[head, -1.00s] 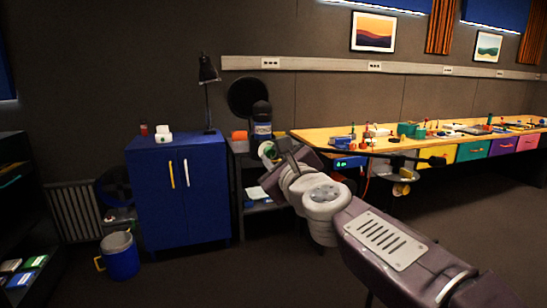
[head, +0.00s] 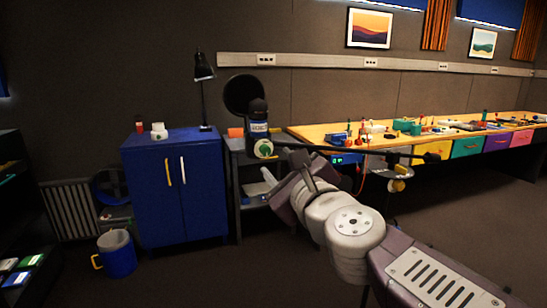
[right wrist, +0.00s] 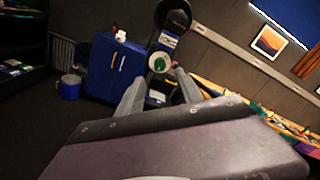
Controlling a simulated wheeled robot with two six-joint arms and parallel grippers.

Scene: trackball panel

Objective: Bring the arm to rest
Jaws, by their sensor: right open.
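My right arm comes in from the lower right of the head view. Its gripper (head: 293,162) is seen from behind and partly hidden by its own wrist. In the right wrist view both fingers of the gripper (right wrist: 159,76) are spread apart with nothing between them. Beyond them is a panel with a green ball in a white ring (right wrist: 159,62). My left gripper is not in view.
A blue cabinet (head: 175,190) with a lamp (head: 203,90) on top stands to the left. A long wooden workbench (head: 345,131) with many small items runs along the right wall. A blue mug-shaped bin (head: 118,255) stands on the floor (head: 200,280), which is open in front.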

